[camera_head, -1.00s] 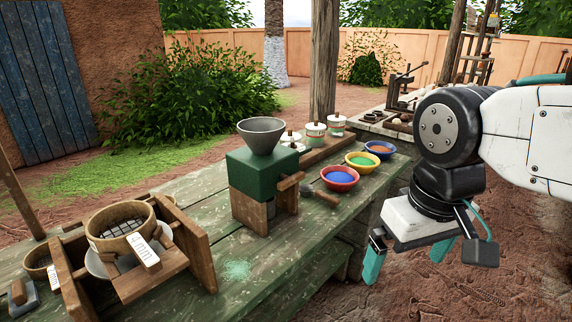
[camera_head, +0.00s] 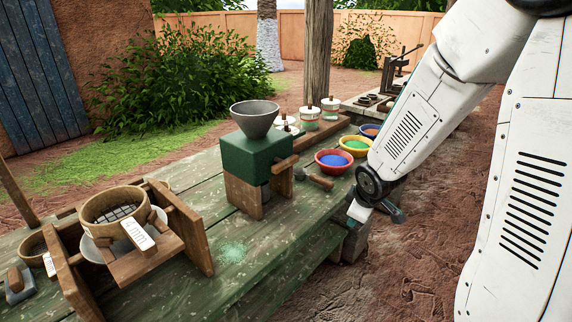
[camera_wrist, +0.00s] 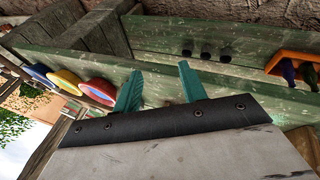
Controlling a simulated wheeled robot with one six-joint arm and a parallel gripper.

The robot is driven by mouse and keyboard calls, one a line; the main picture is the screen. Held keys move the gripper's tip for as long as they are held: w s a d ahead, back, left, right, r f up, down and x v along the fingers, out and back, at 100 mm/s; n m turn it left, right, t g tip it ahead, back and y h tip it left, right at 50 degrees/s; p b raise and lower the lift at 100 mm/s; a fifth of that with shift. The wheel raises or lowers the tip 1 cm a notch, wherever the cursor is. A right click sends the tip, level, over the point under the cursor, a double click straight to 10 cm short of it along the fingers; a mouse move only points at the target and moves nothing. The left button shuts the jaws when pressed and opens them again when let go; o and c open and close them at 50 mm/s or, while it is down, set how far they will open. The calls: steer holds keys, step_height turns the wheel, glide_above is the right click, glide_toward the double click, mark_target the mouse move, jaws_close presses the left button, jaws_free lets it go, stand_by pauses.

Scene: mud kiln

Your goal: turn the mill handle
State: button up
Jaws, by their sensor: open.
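The mill (camera_head: 252,160) stands on the bench in the head view, a green box with a grey funnel on wooden legs. Its handle (camera_head: 318,181) is a wooden grip on a dark crank, low on the mill's right side, pointing right. My gripper (camera_head: 358,211) is at the bench's right edge, to the right of the handle and apart from it; its fingers are mostly hidden in that view. In the wrist view my gripper (camera_wrist: 157,82) shows two teal fingers spread with nothing between them. I cannot make out the mill or handle there.
A red bowl of blue powder (camera_head: 333,161), a yellow bowl (camera_head: 355,146) and a blue bowl (camera_head: 370,131) sit behind the handle, close to my arm. Lidded jars (camera_head: 331,107) stand farther back. A sieve in a wooden stand (camera_head: 113,207) is at left.

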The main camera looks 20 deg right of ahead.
steer(key=w+a+f+n+t+y, duration=0.2)
steer(key=w+f+n+t, duration=0.15)
steer(key=w, duration=0.25)
steer(key=n+t+y, duration=0.7)
steer(key=n+y, duration=0.2)
steer(key=n, duration=0.4)
glide_toward(289, 165)
steer(key=x, duration=0.4)
steer(key=shift+m+g, duration=0.25)
steer(key=x, duration=0.7)
steer(key=shift+a+r, duration=0.1)
steer(key=shift+r, duration=0.05)
jaws_close()
